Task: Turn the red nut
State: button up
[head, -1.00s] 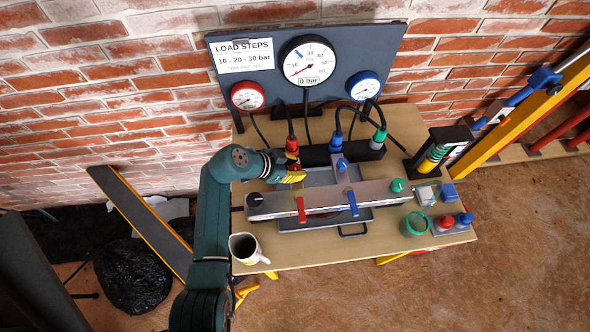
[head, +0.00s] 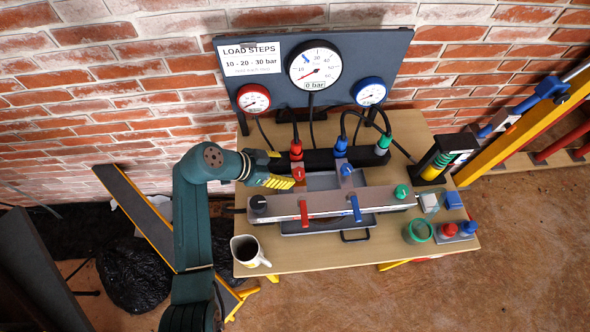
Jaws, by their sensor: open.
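The red nut is on the red fitting (head: 297,152), where a black hose drops to the black bar at the back of the table. A second red part (head: 298,173) with a knob sits just in front of it; I cannot tell which of the two is the nut. My gripper (head: 277,168) is open, just left of these red parts. One yellow-marked finger lies toward the wall and the other, yellow with dark stripes, toward the front. The gap between the fingers looks empty. Whether a fingertip touches red is too small to tell.
Blue (head: 340,147) and green (head: 383,143) fittings stand right along the bar. A grey beam (head: 330,202) with red and blue levers lies in front. A mug (head: 248,250) is at the front left. The gauge panel (head: 400,62) rises behind.

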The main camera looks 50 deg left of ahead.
jog(key=v, duration=0.4)
jog(key=shift+s+r, duration=0.15)
jog(key=shift+s, duration=0.05)
dwell(0.3)
